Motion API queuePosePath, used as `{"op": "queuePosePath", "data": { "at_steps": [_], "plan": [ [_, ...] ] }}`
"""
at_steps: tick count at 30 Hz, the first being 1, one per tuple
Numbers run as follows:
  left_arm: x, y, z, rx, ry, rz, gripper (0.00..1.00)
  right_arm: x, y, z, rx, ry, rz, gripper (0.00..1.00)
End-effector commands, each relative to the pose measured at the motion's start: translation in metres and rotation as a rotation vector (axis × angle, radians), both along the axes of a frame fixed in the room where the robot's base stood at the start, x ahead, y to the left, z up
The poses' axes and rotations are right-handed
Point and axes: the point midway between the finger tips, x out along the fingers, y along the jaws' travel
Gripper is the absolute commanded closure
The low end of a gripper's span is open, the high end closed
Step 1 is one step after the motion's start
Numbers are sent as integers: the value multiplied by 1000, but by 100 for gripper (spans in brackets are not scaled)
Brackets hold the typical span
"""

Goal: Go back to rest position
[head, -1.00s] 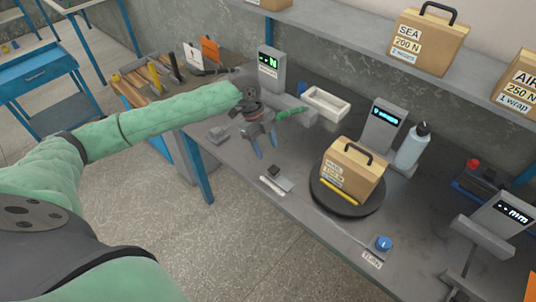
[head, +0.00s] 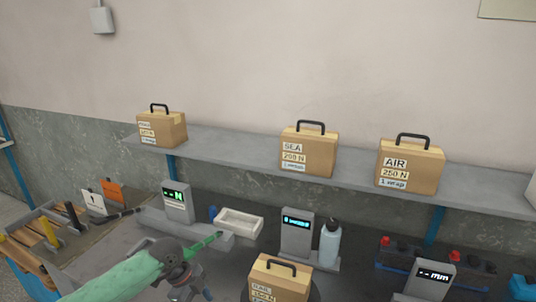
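My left arm comes in green from the lower left. My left gripper (head: 190,292) is at the bottom edge of the head view, above the bench and left of the carton labelled RAIL (head: 280,278). Its fingers look spread apart with nothing between them, but the bottom edge cuts off part of them. My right gripper is not in view.
A gauge with a green display (head: 177,203), a white tray (head: 240,222), a blue-display unit (head: 296,235) and a bottle (head: 329,243) stand behind the gripper. An mm-display unit (head: 430,280) is at right. The shelf (head: 235,150) above carries three labelled cartons.

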Motion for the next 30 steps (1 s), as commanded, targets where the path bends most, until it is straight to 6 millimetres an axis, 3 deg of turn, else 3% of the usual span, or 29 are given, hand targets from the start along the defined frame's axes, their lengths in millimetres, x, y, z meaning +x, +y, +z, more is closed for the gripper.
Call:
{"op": "queuePosePath", "data": {
  "at_steps": [6,16,23,30],
  "plan": [
    [-33,-42,-25,-21,-14,131,49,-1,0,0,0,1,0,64],
    [-78,-77,-47,-54,-24,411,49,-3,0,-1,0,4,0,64],
    [-108,-81,-57,-68,-16,649,49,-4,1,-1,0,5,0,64],
    [-140,-70,-65,-65,1,907,49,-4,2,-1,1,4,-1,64]
  ]
}}
